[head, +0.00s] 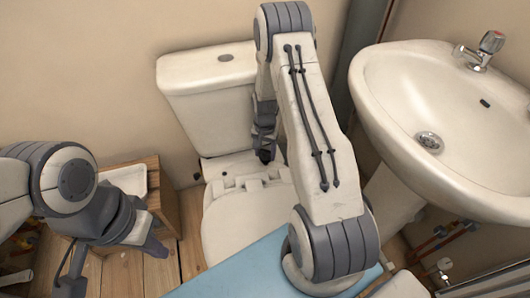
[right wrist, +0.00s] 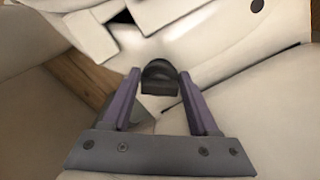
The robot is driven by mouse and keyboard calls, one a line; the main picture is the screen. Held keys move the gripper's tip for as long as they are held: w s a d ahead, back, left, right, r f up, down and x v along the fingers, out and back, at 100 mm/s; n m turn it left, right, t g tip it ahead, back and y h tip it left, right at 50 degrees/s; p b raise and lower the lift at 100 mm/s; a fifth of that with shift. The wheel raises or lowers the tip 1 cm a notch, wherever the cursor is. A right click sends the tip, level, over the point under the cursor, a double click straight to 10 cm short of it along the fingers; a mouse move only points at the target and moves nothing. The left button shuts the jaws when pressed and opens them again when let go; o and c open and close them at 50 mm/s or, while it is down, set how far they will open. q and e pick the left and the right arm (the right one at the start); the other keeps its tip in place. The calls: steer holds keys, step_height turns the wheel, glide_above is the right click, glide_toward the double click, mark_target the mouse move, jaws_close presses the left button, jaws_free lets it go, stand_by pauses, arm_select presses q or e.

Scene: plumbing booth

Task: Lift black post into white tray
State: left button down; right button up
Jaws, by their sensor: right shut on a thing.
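The black post (right wrist: 160,78) is between the fingertips of my right gripper (right wrist: 160,88) in the right wrist view. The gripper is shut on it. In the head view my right gripper (head: 265,142) points down in front of the toilet tank, and a small dark end (head: 265,156) shows at its tip. The white tray (head: 127,177) sits at the left on a wooden stand, partly hidden by my left arm. My left gripper (head: 155,246) hangs low beside the stand. Its finger opening is not clear.
The toilet tank (head: 209,85) stands behind my right gripper, with the pale toilet seat area (head: 240,220) below. The wooden stand (head: 168,205) is at the left. A washbasin (head: 440,120) fills the right side. A blue mat (head: 245,272) lies at the front.

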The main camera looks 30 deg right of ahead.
steer(key=shift+r+p, duration=0.6)
steer(key=shift+r, duration=0.15)
steer(key=shift+r, duration=0.1)
steer(key=shift+s+a+r+p, duration=0.1)
steer(key=shift+s+r+p, duration=0.25)
steer(key=shift+p, duration=0.2)
steer(key=s+a+r+p, duration=0.1)
steer(key=s+r+p, duration=0.3)
steer(key=s+p, duration=0.1)
steer(key=shift+a+r, duration=0.15)
